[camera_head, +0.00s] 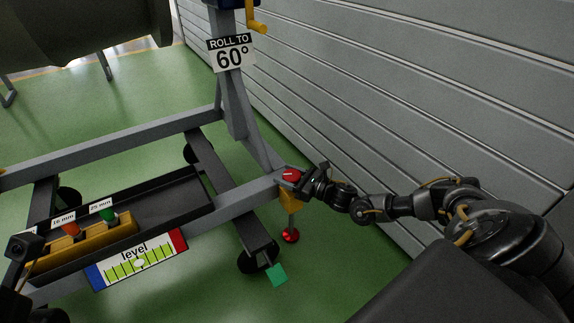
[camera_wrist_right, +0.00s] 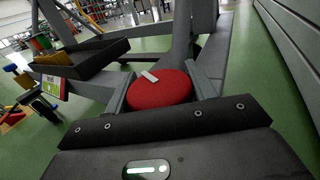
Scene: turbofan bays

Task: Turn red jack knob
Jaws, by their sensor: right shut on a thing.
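The red jack knob (camera_head: 291,175) is a round red disc with a white mark on top, at the right corner of the grey stand frame. In the right wrist view the knob (camera_wrist_right: 160,90) sits between the two fingers of my right gripper (camera_wrist_right: 163,92), which is shut on it. In the head view my right gripper (camera_head: 304,178) reaches the knob from the right. Below the knob are a yellow jack body (camera_head: 291,196) and a red foot (camera_head: 290,236). My left gripper (camera_head: 22,262) shows only in part at the lower left edge; its fingers are unclear.
A level gauge (camera_head: 137,261) hangs on the frame's front beam. A black tray (camera_head: 170,200) holds a yellow block (camera_head: 85,243) with labelled, coloured pieces. A "ROLL TO 60°" sign (camera_head: 231,53) is on the post. A grey shutter wall (camera_head: 420,90) runs close along the right.

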